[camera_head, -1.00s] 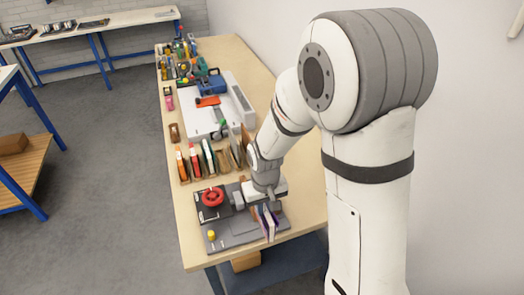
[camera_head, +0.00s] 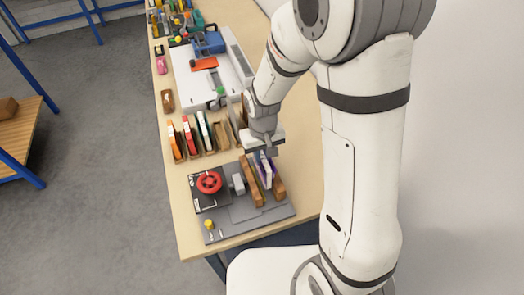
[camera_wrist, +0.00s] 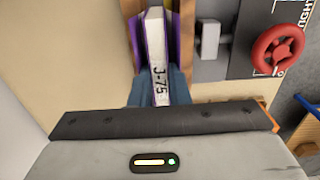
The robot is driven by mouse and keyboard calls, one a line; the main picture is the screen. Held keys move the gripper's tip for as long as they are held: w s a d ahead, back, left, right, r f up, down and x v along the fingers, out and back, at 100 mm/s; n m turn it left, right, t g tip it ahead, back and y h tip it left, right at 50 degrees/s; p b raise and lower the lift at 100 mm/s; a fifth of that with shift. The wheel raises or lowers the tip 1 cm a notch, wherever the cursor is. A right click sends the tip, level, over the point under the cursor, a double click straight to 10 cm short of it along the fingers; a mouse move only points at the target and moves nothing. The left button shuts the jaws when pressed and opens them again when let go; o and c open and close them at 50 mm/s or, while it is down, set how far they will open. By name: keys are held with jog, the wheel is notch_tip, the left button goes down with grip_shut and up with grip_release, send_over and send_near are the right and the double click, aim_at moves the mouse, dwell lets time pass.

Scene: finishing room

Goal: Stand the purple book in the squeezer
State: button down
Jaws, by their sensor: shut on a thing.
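The purple book (camera_head: 266,172) stands upright, spine up, between the two wooden boards of the squeezer. In the wrist view its white spine (camera_wrist: 156,50) reads J-75, with purple covers on both sides. My gripper (camera_head: 264,152) is shut on the book's near end in the wrist view, its blue-grey fingers (camera_wrist: 157,88) on either side. The squeezer (camera_head: 240,212) has a grey base, a red handwheel (camera_head: 209,183), a grey pusher block (camera_head: 238,184), a left board (camera_head: 250,184) and a right board (camera_head: 278,186). I cannot tell whether the book's lower edge touches the base.
Several books stand in a rack (camera_head: 195,152) just behind the squeezer. A white machine (camera_head: 190,85) and tools fill the back of the bench. A yellow knob (camera_head: 209,224) is on the squeezer's front left corner. The wall side is at the right.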

jog(key=shift+d+f+b, duration=0.1)
jog(key=shift+f+b, duration=1)
jog(key=shift+f, duration=0.9)
jog(key=shift+f+b, duration=0.6)
jog(key=shift+b, duration=0.25)
jog(key=c, duration=1.6)
grip_release()
jog(key=shift+c, duration=0.2)
jog(key=shift+r+p, duration=3.05)
jog(key=shift+r, duration=1.3)
jog(key=shift+r+p, duration=0.4)
jog(key=shift+r, duration=0.85)
